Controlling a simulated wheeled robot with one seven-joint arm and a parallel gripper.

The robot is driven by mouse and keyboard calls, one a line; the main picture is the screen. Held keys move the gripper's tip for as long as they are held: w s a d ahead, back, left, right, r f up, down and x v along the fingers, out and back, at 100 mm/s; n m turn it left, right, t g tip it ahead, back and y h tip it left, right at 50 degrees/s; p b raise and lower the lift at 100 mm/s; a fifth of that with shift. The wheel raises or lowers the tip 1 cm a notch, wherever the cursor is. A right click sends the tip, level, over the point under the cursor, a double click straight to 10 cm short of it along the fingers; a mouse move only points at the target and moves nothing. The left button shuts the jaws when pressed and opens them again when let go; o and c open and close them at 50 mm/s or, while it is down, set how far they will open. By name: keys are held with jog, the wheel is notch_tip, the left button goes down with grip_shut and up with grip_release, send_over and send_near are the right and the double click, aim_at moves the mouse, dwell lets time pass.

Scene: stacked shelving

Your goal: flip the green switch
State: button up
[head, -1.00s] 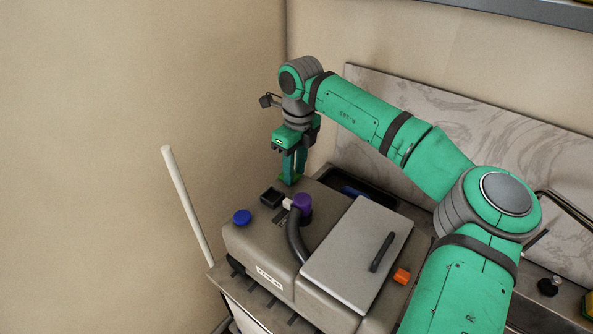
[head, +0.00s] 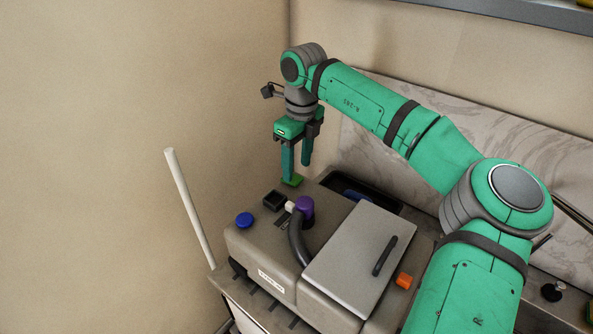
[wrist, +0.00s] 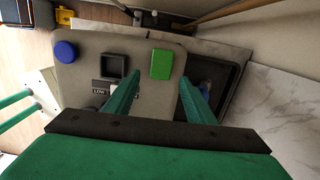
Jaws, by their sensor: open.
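The green switch (head: 292,181) sits at the back of the grey machine's top, next to a square black socket. It shows as a bright green rectangle in the wrist view (wrist: 161,64). My gripper (head: 297,172) is open, its two green fingers pointing down. In the head view the left finger tip is close by the switch and hides part of it; I cannot tell whether they touch. In the wrist view the fingers (wrist: 160,95) are spread wide, and the switch shows between and beyond their tips. Nothing is held.
The grey machine (head: 255,250) also carries a blue knob (head: 244,220), a black socket (head: 274,200), a purple-capped hose (head: 305,207), a lid with a black handle (head: 380,256) and an orange knob (head: 403,280). A dark recess lies right of the switch. A white rod (head: 188,205) leans at left.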

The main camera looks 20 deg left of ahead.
aim_at(299, 180)
notch_tip(299, 180, up, 8)
jog(key=shift+d+f, duration=0.15)
jog(key=shift+d, duration=0.1)
jog(key=shift+s, duration=0.1)
dwell(0.4)
